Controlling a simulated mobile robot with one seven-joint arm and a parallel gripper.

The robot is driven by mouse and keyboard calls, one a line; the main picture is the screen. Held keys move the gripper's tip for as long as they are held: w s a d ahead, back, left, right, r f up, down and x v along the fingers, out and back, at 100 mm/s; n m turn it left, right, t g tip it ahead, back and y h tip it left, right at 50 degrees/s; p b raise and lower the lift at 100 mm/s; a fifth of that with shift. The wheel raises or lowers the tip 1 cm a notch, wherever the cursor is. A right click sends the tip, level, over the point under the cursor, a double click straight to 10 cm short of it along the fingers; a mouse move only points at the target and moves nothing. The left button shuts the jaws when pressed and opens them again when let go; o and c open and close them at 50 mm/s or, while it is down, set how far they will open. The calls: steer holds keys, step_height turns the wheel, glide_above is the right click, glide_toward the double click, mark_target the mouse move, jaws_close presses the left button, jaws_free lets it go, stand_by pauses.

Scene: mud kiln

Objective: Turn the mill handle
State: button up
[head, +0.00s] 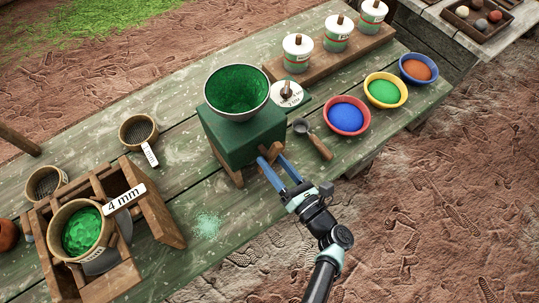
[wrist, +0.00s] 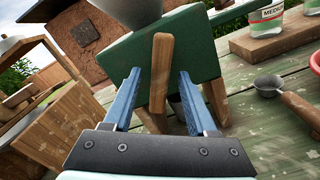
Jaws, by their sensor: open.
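The green mill (head: 228,145) stands on the table with a grey bowl-shaped hopper (head: 237,92) of green powder on top. Its wooden handle (wrist: 161,55) is an upright bar in front of the green face in the wrist view. In the head view a small piece of the handle (head: 271,151) shows at the mill's lower right. My gripper (head: 271,160) is open, its blue fingers pointing at the mill. In the wrist view my gripper (wrist: 160,76) has one finger on each side of the handle, with gaps visible. Whether the handle lies between the pads in depth is unclear.
A wooden-handled scoop (head: 314,142) lies close right of the mill. Bowls of blue (head: 346,116), green (head: 385,91) and orange powder (head: 418,69) stand beyond. A wooden stand (head: 153,205) with a sieve (head: 82,231) is at left. Spilled powder (head: 208,224) marks the front table.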

steer(key=b+v, duration=0.1)
steer(key=v, duration=1)
steer(key=shift+b, duration=0.3)
stand_by(0.5)
